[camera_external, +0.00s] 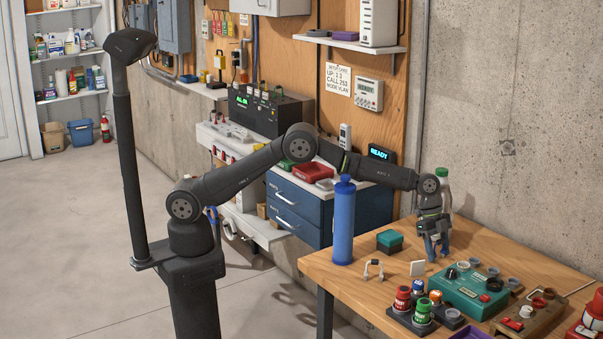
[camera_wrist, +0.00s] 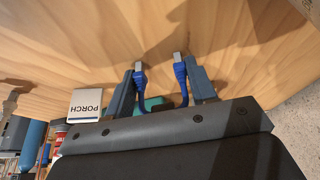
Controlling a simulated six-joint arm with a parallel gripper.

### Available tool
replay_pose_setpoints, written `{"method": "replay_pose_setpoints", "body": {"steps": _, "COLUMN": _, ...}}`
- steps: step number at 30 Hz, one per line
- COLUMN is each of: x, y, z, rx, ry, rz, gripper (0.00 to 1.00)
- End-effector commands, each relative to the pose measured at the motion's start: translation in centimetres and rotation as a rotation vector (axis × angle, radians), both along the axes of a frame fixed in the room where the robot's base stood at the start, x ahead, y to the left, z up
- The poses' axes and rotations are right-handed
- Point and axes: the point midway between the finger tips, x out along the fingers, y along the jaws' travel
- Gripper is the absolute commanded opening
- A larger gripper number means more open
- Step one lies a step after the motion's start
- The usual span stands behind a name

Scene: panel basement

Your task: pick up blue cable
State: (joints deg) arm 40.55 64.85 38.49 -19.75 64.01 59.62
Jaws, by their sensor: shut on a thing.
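The blue cable (camera_wrist: 180,75) is a short loop with two pale plug ends, seen between my gripper's fingers in the wrist view. My gripper (camera_wrist: 162,88) is shut on it, with a dark finger on each side and the plugs pointing past the fingertips. In the external view my gripper (camera_external: 434,254) points down at the back of the wooden table (camera_external: 470,236). A bit of the blue cable (camera_external: 430,247) shows there between the fingers. I cannot tell whether it touches the table.
A green-capped bottle (camera_external: 443,180) is close behind. A teal control box (camera_external: 466,291) and colored buttons (camera_external: 423,311) are nearer the front.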

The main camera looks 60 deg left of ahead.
Motion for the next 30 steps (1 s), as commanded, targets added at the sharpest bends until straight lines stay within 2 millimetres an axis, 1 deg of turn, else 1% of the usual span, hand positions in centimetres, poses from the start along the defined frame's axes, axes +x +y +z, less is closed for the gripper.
{"method": "replay_pose_setpoints", "body": {"steps": 5, "x": 0.0, "y": 0.0, "z": 0.8, "rx": -0.002, "ry": -0.002, "rz": 0.000, "gripper": 0.30}}
{"method": "replay_pose_setpoints", "body": {"steps": 8, "x": 0.0, "y": 0.0, "z": 1.9, "rx": -0.002, "ry": -0.001, "rz": -0.001, "gripper": 0.30}}
{"method": "replay_pose_setpoints", "body": {"steps": 12, "x": 0.1, "y": -0.1, "z": 4.3, "rx": -0.003, "ry": -0.003, "rz": -0.002, "gripper": 0.30}}
{"method": "replay_pose_setpoints", "body": {"steps": 14, "x": -1.3, "y": -0.4, "z": 5.0, "rx": -0.001, "ry": 0.000, "rz": -0.005, "gripper": 0.30}}
{"method": "replay_pose_setpoints", "body": {"steps": 22, "x": -7.3, "y": -2.0, "z": 8.6, "rx": -0.002, "ry": 0.000, "rz": -0.005, "gripper": 0.30}}
{"method": "replay_pose_setpoints", "body": {"steps": 27, "x": -9.8, "y": -2.7, "z": 10.1, "rx": -0.002, "ry": 0.000, "rz": -0.003, "gripper": 0.30}}
{"method": "replay_pose_setpoints", "body": {"steps": 30, "x": -10.7, "y": -2.9, "z": 10.6, "rx": -0.001, "ry": 0.000, "rz": -0.002, "gripper": 0.30}}
